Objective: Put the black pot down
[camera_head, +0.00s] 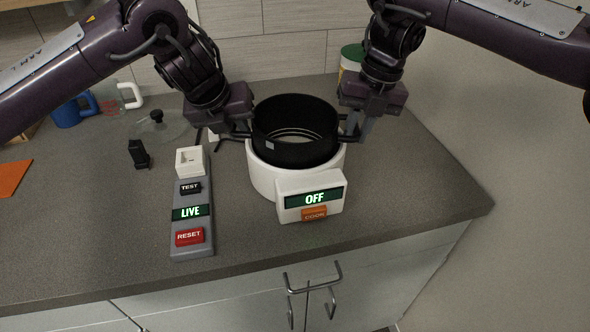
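The black pot (296,152) is upright and empty, in or just above the round white cooker base (262,181); I cannot tell whether it touches the base. The cooker's panel (312,199) reads OFF above an orange COOK button (314,214). My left gripper (243,134) is at the pot's left handle and my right gripper (349,134) is at its right handle. Both appear shut on the handles, though the fingers partly hide them.
A grey control strip (206,249) with TEST, LIVE and RESET stands left of the cooker. The front-left counter is clear.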

